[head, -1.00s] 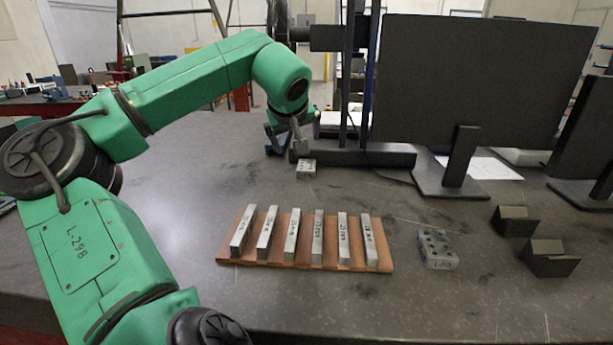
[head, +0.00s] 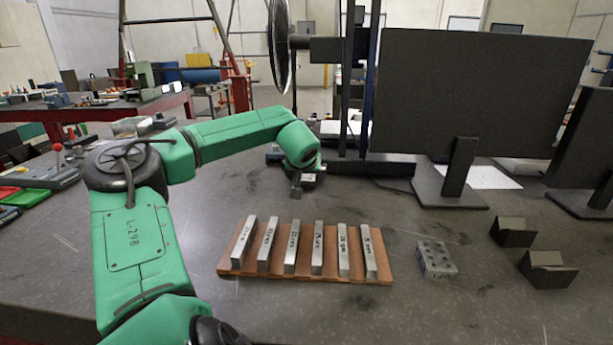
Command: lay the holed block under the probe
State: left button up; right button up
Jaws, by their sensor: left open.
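A grey metal block with several round holes (head: 437,258) lies on the bench, right of the wooden rack. A second small light-grey block (head: 309,180) sits by the foot of the dark upright stand (head: 368,168), partly hidden by my left gripper; I cannot tell whether it has holes. My left gripper (head: 296,190) is open, pointing down just left of and in front of this small block. I cannot tell whether they touch. I cannot pick out the probe clearly; a dark arm (head: 325,48) reaches left from the stand's columns. My right gripper is out of view.
A wooden rack (head: 305,275) with several marked metal bars stands in front. A large dark panel (head: 480,95) on a foot stands behind right. Two dark V-shaped blocks (head: 545,272) lie at the right.

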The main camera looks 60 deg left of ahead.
pick_arm(q)
jog(key=shift+w+a+f, duration=0.1)
jog(key=shift+f, duration=0.05)
jog(key=c, duration=0.9)
grip_shut()
jog(key=shift+r, duration=0.2)
jog(key=shift+r, duration=0.1)
